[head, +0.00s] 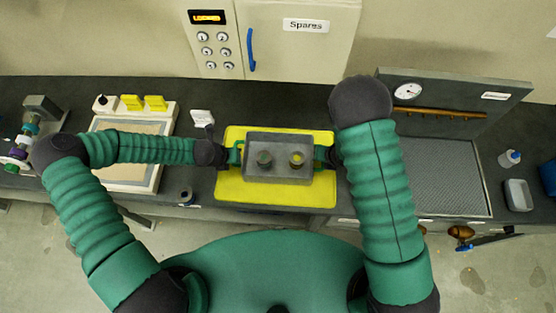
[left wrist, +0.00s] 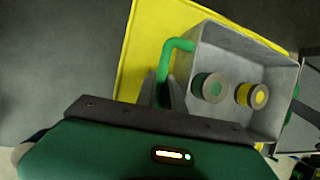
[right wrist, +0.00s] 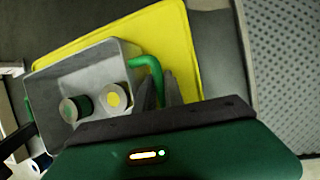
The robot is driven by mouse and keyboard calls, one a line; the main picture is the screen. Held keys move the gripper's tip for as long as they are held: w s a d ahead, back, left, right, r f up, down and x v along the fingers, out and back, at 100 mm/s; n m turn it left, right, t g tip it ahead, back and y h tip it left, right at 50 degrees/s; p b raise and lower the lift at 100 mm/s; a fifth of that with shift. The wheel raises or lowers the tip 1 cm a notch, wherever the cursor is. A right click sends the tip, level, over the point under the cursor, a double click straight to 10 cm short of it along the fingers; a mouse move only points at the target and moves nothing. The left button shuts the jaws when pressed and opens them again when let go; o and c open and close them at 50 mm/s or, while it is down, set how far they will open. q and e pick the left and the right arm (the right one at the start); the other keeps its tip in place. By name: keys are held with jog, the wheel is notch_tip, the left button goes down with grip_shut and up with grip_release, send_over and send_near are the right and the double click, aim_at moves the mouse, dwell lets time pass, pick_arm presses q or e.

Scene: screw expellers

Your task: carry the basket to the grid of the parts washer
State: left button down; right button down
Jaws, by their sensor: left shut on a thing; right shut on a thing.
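The grey basket (head: 278,142) is over the yellow mat (head: 233,190) in the middle of the bench. It holds a green-topped part (head: 264,158) and a yellow-topped part (head: 296,160). My left gripper (left wrist: 163,92) is shut on the basket's green left handle (left wrist: 176,46). My right gripper (right wrist: 160,92) is shut on the green right handle (right wrist: 151,66). Whether the basket touches the mat is hard to tell. The parts washer's grid (head: 443,172) lies to the right, partly behind my right arm; it also shows in the right wrist view (right wrist: 285,60).
The washer's back panel (head: 455,95) with a gauge stands behind the grid. A bottle (head: 509,158) and a clear container (head: 518,194) are right of it. A beige tray (head: 155,175) and a machine (head: 35,130) are on the left. A Spares cabinet (head: 300,60) hangs behind.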

pick_arm(q)
jog(key=shift+s+a+f, duration=0.1)
jog(key=shift+a+f, duration=0.05)
jog(key=shift+a, duration=0.4)
pick_arm(e)
jog(key=shift+a, duration=0.35)
pick_arm(q)
jog(key=shift+d, duration=0.1)
pick_arm(e)
jog(key=shift+d, duration=0.15)
jog(key=shift+r, duration=0.1)
